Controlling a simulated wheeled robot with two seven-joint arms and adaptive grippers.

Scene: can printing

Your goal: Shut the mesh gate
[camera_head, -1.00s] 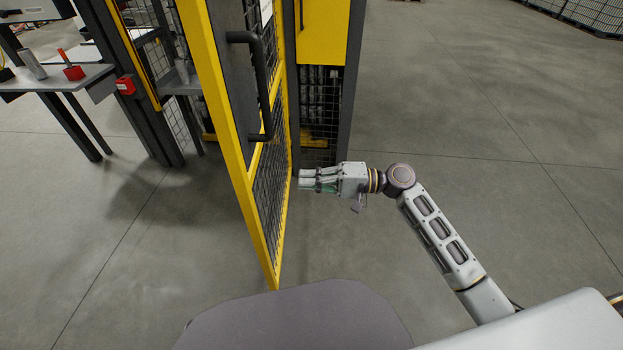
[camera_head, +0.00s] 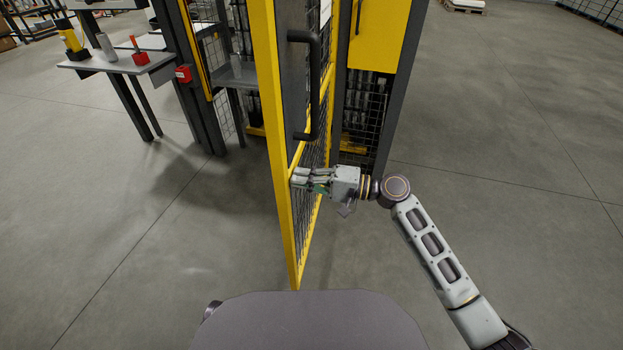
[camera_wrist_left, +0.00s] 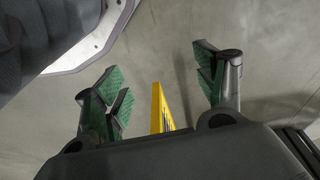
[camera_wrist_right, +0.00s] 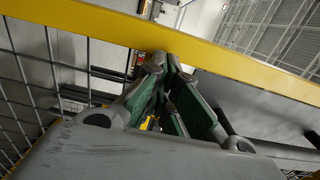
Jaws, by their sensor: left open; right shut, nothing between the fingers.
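The mesh gate (camera_head: 273,120) is a yellow-framed door with a black mesh and a dark vertical handle (camera_head: 312,85). It stands open, swung out toward me from the machine's opening. My right gripper (camera_head: 298,180) is shut and empty, at the gate's right side below the handle. Its fingertips are at or very near the gate; contact is not certain. In the right wrist view the shut fingers (camera_wrist_right: 165,75) are close to a yellow frame bar (camera_wrist_right: 120,28) and mesh. My left gripper (camera_wrist_left: 160,85) is open and empty; a yellow bar (camera_wrist_left: 157,108) shows beyond it.
The yellow and grey machine cabinet (camera_head: 379,40) stands behind the gate. To the left is a grey side table (camera_head: 120,63) with a red-based part and a cylinder. A red box (camera_head: 183,74) is on a dark post. The floor to the right is clear.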

